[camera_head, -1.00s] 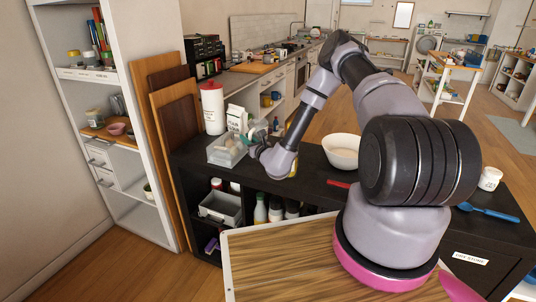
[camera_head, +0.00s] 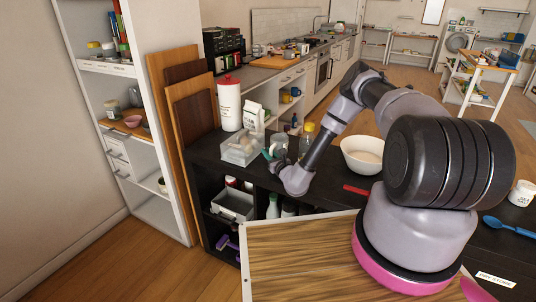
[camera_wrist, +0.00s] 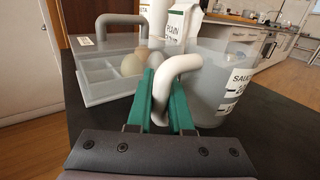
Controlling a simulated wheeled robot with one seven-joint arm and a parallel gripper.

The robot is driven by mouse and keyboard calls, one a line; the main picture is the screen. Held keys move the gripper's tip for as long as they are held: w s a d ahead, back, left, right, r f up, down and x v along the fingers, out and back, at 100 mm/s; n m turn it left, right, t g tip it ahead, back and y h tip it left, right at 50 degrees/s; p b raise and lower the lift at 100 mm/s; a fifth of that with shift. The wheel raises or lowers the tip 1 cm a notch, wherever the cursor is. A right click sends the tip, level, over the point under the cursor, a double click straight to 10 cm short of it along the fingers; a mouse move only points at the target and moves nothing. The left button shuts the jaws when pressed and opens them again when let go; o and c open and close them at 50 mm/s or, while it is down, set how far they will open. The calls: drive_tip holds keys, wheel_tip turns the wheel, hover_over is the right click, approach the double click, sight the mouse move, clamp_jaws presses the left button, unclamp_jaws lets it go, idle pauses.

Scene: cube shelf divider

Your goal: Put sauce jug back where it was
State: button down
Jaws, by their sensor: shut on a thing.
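The sauce jug (camera_wrist: 220,85) is a translucent grey jug labelled SAUCE with a thick white handle, seen in the wrist view. My gripper (camera_wrist: 168,95) has green fingers, which are shut on the handle; the jug's body is just right of them. The jug looks upright, at the black counter top (camera_wrist: 275,140); I cannot tell whether it touches it. In the head view my gripper (camera_head: 269,154) is beside the clear box, and the jug (camera_head: 280,142) is small and partly hidden by my arm.
A clear box (camera_wrist: 100,85) with a grey handle and round items stands close left of the jug. A white carton (camera_head: 253,116) and red-topped canister (camera_head: 230,105) stand behind. A white bowl (camera_head: 362,154) and red object (camera_head: 357,190) lie right. Cubbies below hold a grey bin (camera_head: 233,206).

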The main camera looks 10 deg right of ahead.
drive_tip(key=shift+f, duration=0.25)
drive_tip(key=c, duration=0.8)
unclamp_jaws()
